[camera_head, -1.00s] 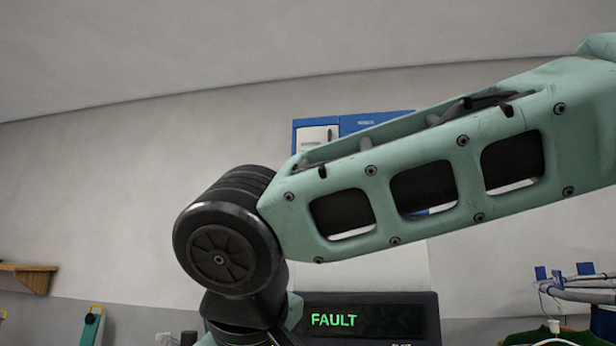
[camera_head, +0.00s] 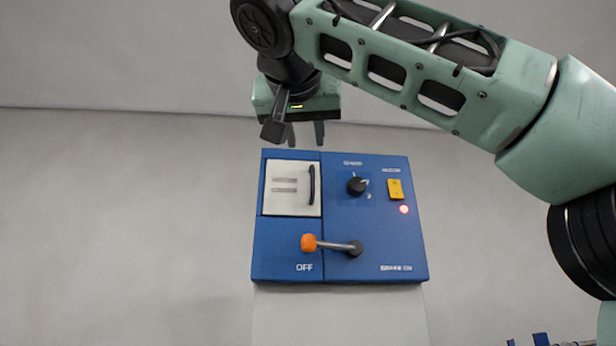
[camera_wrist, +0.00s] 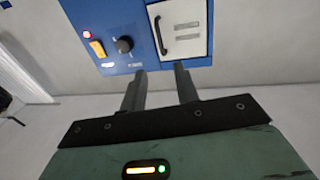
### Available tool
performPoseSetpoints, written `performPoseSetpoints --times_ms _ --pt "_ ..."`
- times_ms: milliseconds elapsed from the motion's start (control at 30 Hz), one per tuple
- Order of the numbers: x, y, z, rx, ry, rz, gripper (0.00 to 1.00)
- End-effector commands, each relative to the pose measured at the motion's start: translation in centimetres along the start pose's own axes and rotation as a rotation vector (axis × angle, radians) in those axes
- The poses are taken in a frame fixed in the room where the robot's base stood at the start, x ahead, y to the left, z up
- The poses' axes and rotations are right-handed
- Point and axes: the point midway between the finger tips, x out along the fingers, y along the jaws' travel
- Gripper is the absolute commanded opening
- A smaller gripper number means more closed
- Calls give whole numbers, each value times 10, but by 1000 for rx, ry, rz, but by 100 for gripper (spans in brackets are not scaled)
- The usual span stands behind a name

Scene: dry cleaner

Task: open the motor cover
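The motor cover is a light grey square door (camera_head: 291,188) with a black upright handle (camera_head: 312,185) near its right edge. It sits flush and closed in the upper left of a blue wall panel (camera_head: 375,235). My gripper (camera_head: 305,135) is just above the panel's top edge in the head view, its fingers apart and empty. In the wrist view the fingers (camera_wrist: 160,80) are spread, pointing toward the panel. There the cover (camera_wrist: 183,30) and its handle (camera_wrist: 159,36) show upside down beyond the fingertips. No contact with the handle is visible.
The panel also has a black knob (camera_head: 356,186), a yellow switch (camera_head: 395,189), a lit red lamp (camera_head: 404,209) and an orange-tipped lever (camera_head: 309,243) pointing left toward the word OFF. The wall around the panel is bare.

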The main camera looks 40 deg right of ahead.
Motion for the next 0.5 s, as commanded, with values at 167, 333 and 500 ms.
performPoseSetpoints --times_ms 167,333,500 --pt "38 0 -2 -4 0 2 31" --pt "73 0 -3 -5 -1 0 31" --pt "106 0 -3 -5 -1 0 31"
